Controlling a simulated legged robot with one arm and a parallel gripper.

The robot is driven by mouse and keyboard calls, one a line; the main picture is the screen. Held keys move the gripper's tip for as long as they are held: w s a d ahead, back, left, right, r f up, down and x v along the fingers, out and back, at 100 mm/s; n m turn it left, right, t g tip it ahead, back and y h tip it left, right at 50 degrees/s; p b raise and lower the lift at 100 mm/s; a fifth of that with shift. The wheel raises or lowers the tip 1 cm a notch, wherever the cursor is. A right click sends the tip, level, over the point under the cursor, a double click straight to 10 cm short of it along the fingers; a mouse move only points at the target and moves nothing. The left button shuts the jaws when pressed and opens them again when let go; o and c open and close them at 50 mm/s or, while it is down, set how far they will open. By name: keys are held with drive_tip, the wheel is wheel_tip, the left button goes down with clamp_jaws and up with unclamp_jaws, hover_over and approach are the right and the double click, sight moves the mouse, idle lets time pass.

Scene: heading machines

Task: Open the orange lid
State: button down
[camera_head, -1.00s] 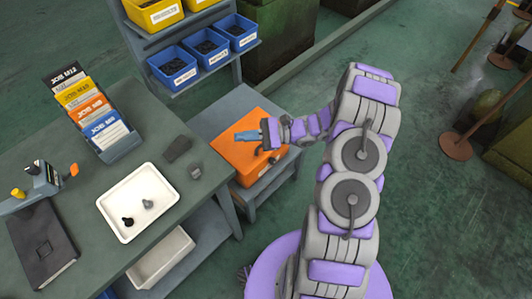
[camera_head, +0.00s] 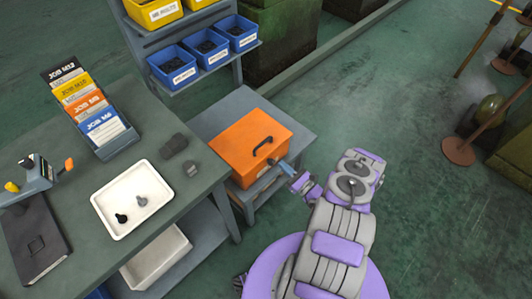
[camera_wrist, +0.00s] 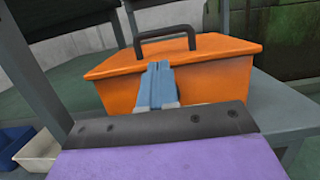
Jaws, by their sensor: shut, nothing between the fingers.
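The orange lid (camera_head: 244,136) lies flat and closed on an orange box, with a black handle (camera_head: 263,146) on top. The lid also shows in the wrist view (camera_wrist: 215,49), with its handle (camera_wrist: 168,42) arching above it. My gripper (camera_head: 287,167) is low at the box's near right side, beside the lid edge and below the handle. In the wrist view its blue fingers (camera_wrist: 157,72) are together, pointing at the box front just under the lid rim. They hold nothing. Whether the fingertips touch the box I cannot tell.
The box stands on a small grey table (camera_head: 299,133) beside a workbench (camera_head: 62,132). The bench holds a white tray (camera_head: 107,205) and a card rack (camera_head: 118,146). Blue bins (camera_head: 173,66) sit on a shelf behind.

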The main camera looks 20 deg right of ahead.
sight(268, 154)
drive_tip(key=x, duration=0.9)
drive_tip(key=shift+w+f, duration=0.25)
drive_tip(key=shift+w, duration=0.05)
drive_tip(key=shift+r+p, duration=0.15)
drive_tip(key=shift+p, duration=0.2)
